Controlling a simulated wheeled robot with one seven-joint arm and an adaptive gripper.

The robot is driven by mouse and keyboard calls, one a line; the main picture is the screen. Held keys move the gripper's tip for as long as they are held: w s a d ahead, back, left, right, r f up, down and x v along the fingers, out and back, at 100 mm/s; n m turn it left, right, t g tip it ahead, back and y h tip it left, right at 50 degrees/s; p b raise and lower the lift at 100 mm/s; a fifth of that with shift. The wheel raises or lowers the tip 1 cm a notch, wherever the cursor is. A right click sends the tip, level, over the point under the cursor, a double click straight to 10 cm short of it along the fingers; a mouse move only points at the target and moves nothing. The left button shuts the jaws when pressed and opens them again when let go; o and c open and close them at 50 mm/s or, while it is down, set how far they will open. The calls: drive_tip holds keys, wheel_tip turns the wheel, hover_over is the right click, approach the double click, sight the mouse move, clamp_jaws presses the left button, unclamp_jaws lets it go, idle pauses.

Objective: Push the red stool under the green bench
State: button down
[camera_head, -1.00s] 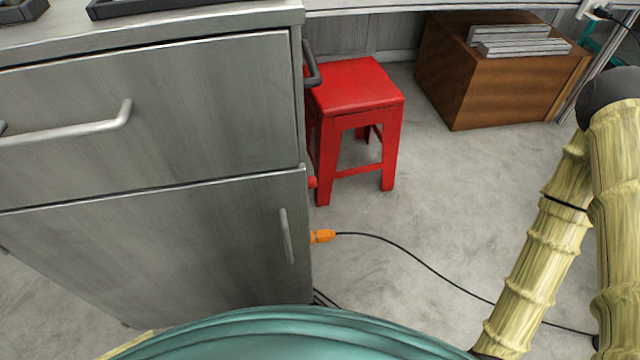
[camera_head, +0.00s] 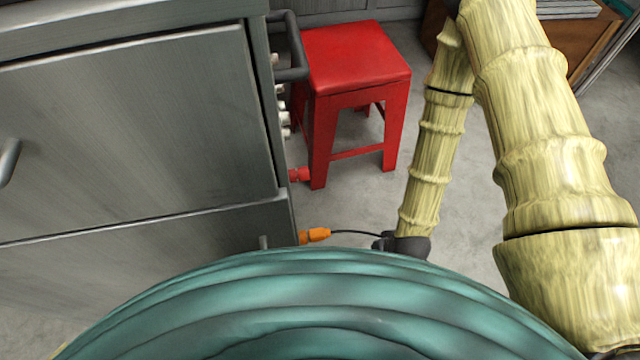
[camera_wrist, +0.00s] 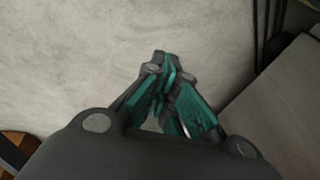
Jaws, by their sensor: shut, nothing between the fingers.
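The red stool (camera_head: 357,60) stands upright on the grey floor, just right of the metal cabinet in the head view. Its square seat and front legs show clearly; its left side is close to the cabinet's handle bar. I cannot make out a green bench in the current frames. My gripper (camera_wrist: 166,68) shows in the wrist view, its teal-padded fingers shut and empty above pale floor. The stool is not in the wrist view. The gripper's fingers cannot be made out in the head view, where my arm hangs right of the stool, apart from it in the picture.
A metal cabinet (camera_head: 130,120) with a dark handle bar (camera_head: 290,45) fills the left. An orange plug (camera_head: 314,236) and a red fitting (camera_head: 299,174) stick out from its side. A wooden box (camera_head: 588,38) stands behind my arm. Floor between stool and arm is clear.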

drive_tip(key=w+a+f+n+t+y+b, duration=0.1)
drive_tip(key=w+a+f+t+y+b, duration=0.2)
drive_tip(key=w+a, duration=0.7)
drive_tip(key=n+t+b, duration=0.1)
drive_tip(key=t+b, duration=0.2)
drive_tip(key=t, duration=0.1)
approach(319, 162)
wheel_tip(319, 162, down, 5)
drive_tip(key=s+a, duration=0.1)
drive_tip(key=a, duration=0.1)
drive_tip(key=b+x, duration=0.2)
drive_tip(key=d+b+x, duration=0.1)
drive_tip(key=x, duration=0.1)
drive_tip(key=shift+w+a+f+b, duration=0.15)
drive_tip(key=shift+w+f+b, duration=0.1)
drive_tip(key=shift+b, duration=0.1)
drive_tip(key=shift+w+a, duration=0.9)
drive_tip(key=shift+w, duration=4.95)
drive_tip(key=shift+s+d+r+p, duration=0.15)
drive_tip(key=shift+s+r+p, duration=0.15)
drive_tip(key=shift+s+p, duration=0.6)
drive_tip(key=shift+s+d+r+p, duration=0.15)
drive_tip(key=shift+s+r+p, duration=0.15)
drive_tip(key=shift+s+p, duration=0.6)
drive_tip(key=shift+s+d+r+p, duration=0.15)
drive_tip(key=shift+s+r+p, duration=0.2)
drive_tip(key=shift+s+p, duration=0.55)
drive_tip(key=shift+s+d+r, duration=0.1)
drive_tip(key=shift+s, duration=0.75)
